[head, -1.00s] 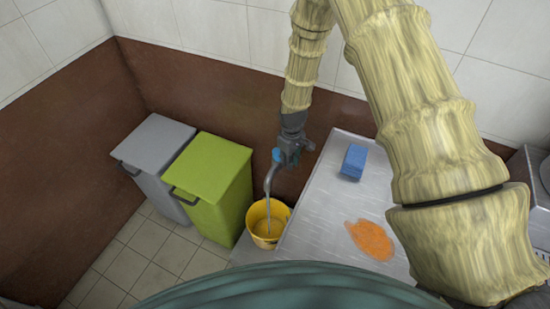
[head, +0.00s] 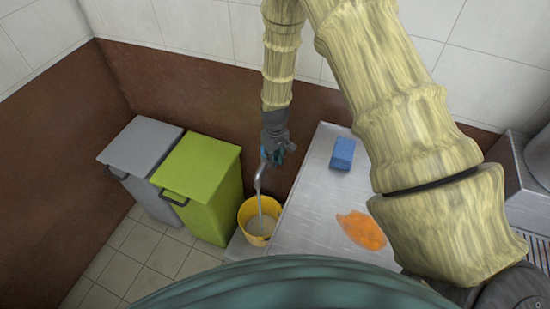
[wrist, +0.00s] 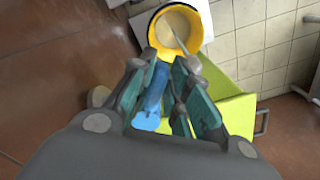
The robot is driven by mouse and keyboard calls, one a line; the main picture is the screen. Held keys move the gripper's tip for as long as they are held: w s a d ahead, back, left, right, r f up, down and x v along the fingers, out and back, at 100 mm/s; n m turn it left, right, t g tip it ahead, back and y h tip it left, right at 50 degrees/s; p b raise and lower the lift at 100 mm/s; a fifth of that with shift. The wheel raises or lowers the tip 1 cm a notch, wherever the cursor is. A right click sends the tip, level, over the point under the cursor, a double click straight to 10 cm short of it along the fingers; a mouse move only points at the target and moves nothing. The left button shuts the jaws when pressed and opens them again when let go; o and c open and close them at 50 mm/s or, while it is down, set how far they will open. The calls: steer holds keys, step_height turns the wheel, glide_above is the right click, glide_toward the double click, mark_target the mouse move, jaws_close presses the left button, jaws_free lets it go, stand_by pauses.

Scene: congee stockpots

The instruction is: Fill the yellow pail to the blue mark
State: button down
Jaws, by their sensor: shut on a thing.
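The pail also shows at the top of the wrist view (wrist: 154,42). I cannot see the blue mark on it in either view. My gripper (head: 276,154) is at the tap, above the pail. In the wrist view my gripper (wrist: 165,88) is shut on the blue tap handle (wrist: 151,98), which lies between its fingers.
A green bin (head: 205,180) and a grey bin (head: 140,150) stand left of the pail. A metal counter (head: 310,215) is close on its right, with a blue block (head: 342,154) and an orange patch (head: 361,231). A brown-and-white wall is behind.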

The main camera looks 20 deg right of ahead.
steer(key=c, duration=1.4)
jaws_free()
steer(key=shift+o, duration=0.2)
steer(key=shift+r, duration=0.15)
step_height(320, 180, up, 12)
